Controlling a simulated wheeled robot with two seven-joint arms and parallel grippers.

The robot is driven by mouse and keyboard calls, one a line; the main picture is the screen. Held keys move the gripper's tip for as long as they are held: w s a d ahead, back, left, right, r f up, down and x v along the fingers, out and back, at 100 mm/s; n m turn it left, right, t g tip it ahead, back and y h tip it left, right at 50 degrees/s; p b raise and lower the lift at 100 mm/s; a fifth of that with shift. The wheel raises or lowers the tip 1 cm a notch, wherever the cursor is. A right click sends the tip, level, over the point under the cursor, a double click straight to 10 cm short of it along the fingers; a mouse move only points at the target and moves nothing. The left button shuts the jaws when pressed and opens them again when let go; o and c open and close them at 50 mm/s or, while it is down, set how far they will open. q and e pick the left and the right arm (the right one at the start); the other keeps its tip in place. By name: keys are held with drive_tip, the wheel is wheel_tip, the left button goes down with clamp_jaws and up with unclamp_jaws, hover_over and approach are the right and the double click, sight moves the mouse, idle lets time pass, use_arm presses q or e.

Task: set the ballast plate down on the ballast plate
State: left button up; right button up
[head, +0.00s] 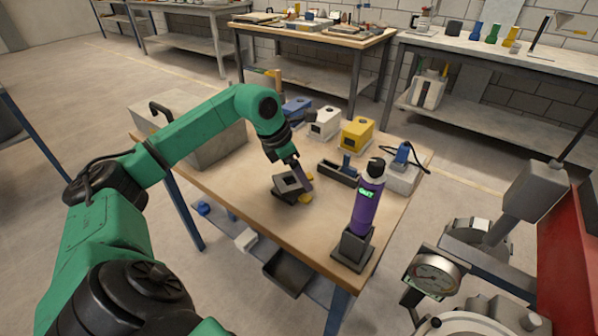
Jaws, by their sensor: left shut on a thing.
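My green left arm reaches over the wooden bench, and its left gripper (297,174) points down near the bench's middle. It is shut on a grey ballast plate (284,184), which looks tilted. A second dark plate (281,198) shows just under it, low on the bench, and is mostly hidden by the held plate. I cannot tell whether the two plates touch. A small yellow piece (306,199) lies right beside them. My right gripper is not in view.
A purple cylinder with a black cap (367,205) stands in a dark holder (352,246) at the bench's front right corner. A dark tray (337,173) lies right of the gripper. Yellow (357,133) and white (324,122) blocks stand behind. The bench's front left is clear.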

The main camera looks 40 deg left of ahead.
use_arm(q)
drive_tip(key=shift+f, duration=0.45)
idle(0.3)
drive_tip(key=o, duration=1.2)
drive_tip(key=shift+c, duration=0.2)
wheel_tip(320, 180, up, 8)
drive_tip(key=p, duration=0.7)
drive_tip(key=shift+r, duration=0.15)
